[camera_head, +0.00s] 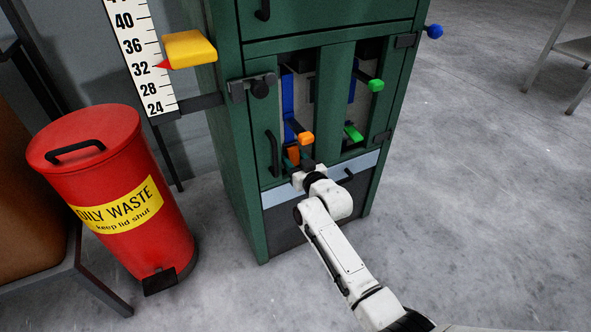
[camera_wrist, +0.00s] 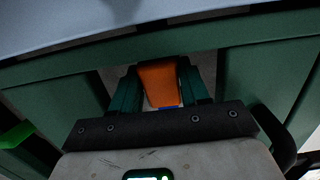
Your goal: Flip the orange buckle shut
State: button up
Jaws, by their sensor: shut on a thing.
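The orange buckle is on a blue upright strip behind the left opening of the green cabinet. Its upper orange end (camera_head: 305,138) sits on a dark stem that sticks out towards me. A lower orange piece (camera_head: 293,154) shows just below it, beside my gripper (camera_head: 300,168). In the wrist view an orange piece (camera_wrist: 159,82) lies between the two dark green fingers of my gripper (camera_wrist: 160,88), which is shut on it. My gripper hides part of the buckle's lower end in the head view.
A similar green buckle is in the right opening, with an upper end (camera_head: 376,85) and a lower piece (camera_head: 352,132). The green cabinet (camera_head: 232,150) has black handles and a pale blue band below. A red waste bin (camera_head: 115,190) stands left.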

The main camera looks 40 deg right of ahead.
dwell(0.3)
jog(key=o, duration=1)
jog(key=shift+c, duration=0.2)
jog(key=f+v, duration=0.1)
jog(key=v, duration=0.9)
jog(key=shift+s+a+r, duration=0.15)
jog(key=shift+s+r, duration=0.2)
